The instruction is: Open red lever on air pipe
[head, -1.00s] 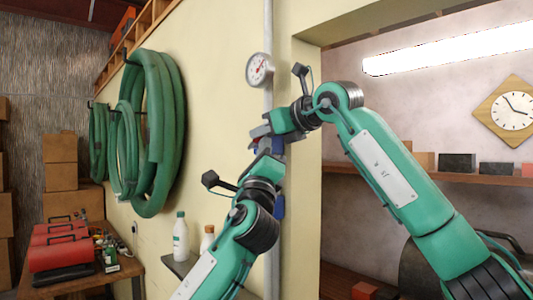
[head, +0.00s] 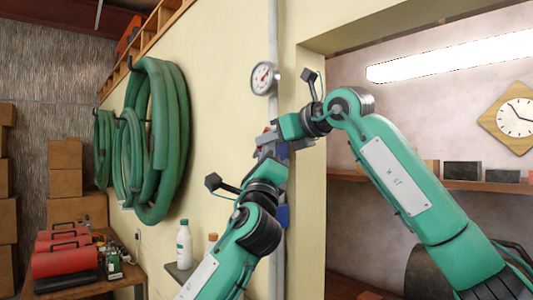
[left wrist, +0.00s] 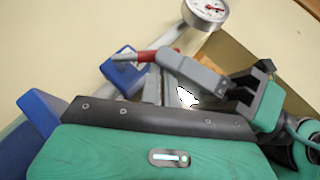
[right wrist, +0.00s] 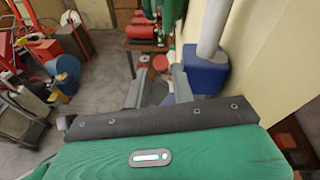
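The red lever (left wrist: 142,56) shows in the left wrist view, with a metal end over a blue valve (left wrist: 122,72) on the pipe. My right gripper (right wrist: 158,85) has its fingers apart. In the left wrist view its grey finger (left wrist: 190,74) reaches the red sleeve's end, and I cannot tell whether it touches. My left gripper (left wrist: 158,88) is just below the valve; its fingertips are mostly hidden. In the head view both grippers meet in front of the grey pipe (head: 273,30), below the round gauge (head: 264,78), and cover the lever.
A second blue fitting (head: 283,216) is lower on the pipe. Green hoses (head: 160,140) hang on the wall to the left. A white bottle (head: 184,244) stands on a small shelf close to my left arm. A doorway edge (head: 312,200) is right of the pipe.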

